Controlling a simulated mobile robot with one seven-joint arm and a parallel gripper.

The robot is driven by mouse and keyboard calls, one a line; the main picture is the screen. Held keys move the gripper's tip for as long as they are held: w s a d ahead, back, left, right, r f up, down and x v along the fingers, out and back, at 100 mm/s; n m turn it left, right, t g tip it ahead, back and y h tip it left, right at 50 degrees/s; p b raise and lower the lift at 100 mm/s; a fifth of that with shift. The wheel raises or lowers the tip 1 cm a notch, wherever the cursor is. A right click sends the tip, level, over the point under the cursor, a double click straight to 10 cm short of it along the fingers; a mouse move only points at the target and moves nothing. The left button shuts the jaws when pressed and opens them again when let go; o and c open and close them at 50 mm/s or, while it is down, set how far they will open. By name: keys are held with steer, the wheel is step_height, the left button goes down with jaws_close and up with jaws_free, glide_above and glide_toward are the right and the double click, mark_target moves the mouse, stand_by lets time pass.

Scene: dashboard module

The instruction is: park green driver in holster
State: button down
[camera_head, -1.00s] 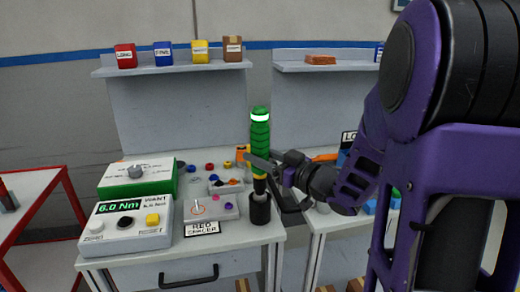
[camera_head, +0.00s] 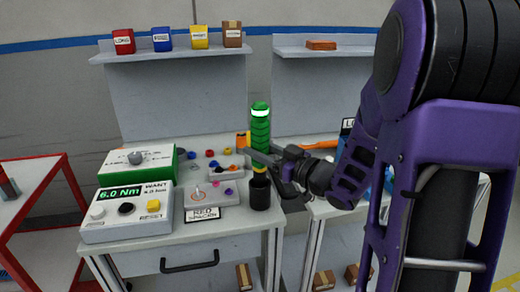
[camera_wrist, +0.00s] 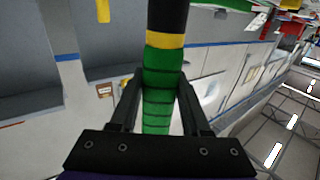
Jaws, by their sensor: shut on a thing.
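The green driver (camera_head: 260,133) stands upright with a lit white band near its top. Its lower end is inside the mouth of the black cylindrical holster (camera_head: 260,193) at the bench's right front corner, so its tip is hidden. My gripper (camera_head: 262,163) is shut on the driver's green grip from the right, just above the holster. In the wrist view the green driver (camera_wrist: 162,75) runs between the two fingers (camera_wrist: 158,100), with a yellow ring and a black section beyond them.
The torque box (camera_head: 128,213) reading 6.0 Nm and a green-sided box (camera_head: 138,166) stand at the left. A grey fixture (camera_head: 212,195) and the "RED SPACER" card (camera_head: 202,214) are just left of the holster. A second bench adjoins at the right.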

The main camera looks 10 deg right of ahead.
steer(key=shift+f, duration=0.5)
stand_by(0.7)
steer(key=shift+c, duration=1.4)
jaws_free()
steer(key=shift+f, duration=0.1)
